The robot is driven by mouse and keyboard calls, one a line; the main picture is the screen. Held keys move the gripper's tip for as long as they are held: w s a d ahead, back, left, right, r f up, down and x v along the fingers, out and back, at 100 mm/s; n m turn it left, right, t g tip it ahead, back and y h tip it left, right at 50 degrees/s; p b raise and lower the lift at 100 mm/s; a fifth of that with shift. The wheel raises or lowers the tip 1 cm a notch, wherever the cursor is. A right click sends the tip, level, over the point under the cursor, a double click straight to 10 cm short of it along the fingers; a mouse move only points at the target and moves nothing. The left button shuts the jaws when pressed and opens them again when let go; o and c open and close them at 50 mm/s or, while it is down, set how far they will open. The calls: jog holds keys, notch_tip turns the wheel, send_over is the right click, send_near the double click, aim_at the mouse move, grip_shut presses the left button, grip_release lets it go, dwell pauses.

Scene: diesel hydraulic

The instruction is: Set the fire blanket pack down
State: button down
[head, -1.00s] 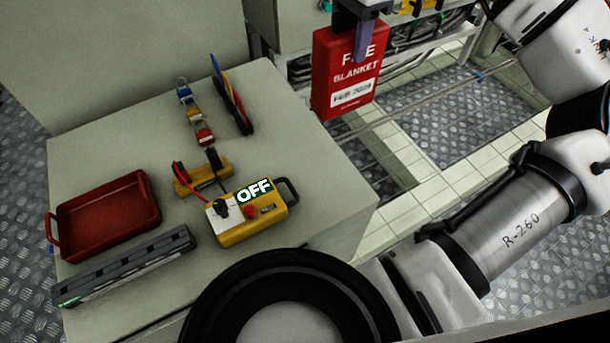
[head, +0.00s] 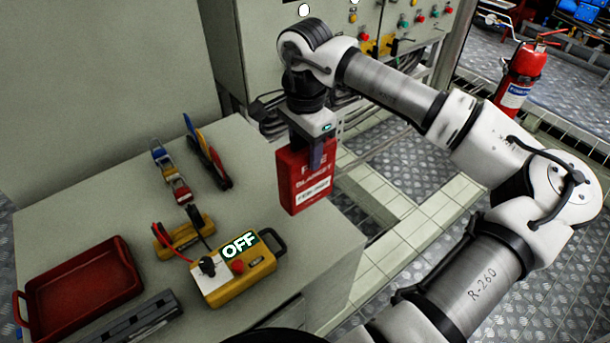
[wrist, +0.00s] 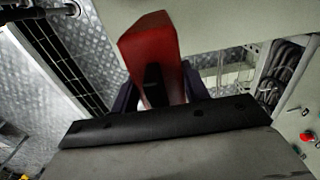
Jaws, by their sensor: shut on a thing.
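The fire blanket pack (head: 303,182) is a flat red pack with white lettering and a white label. It hangs upright from my gripper (head: 316,155), which is shut on its upper part. In the head view it appears over the right edge of the grey cabinet top (head: 255,172). I cannot tell for sure whether its bottom touches the surface.
Bare surface lies behind the yellow box. A control panel (head: 385,35) stands behind.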

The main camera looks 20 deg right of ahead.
aim_at(305, 174)
jog(key=shift+f+b, duration=0.35)
jog(key=shift+f, duration=3.1)
jog(key=c, duration=0.7)
grip_release()
notch_tip(305, 174, up, 12)
jog(key=shift+r+p, duration=0.1)
jog(key=shift+p, duration=0.7)
jog(key=shift+s, duration=0.1)
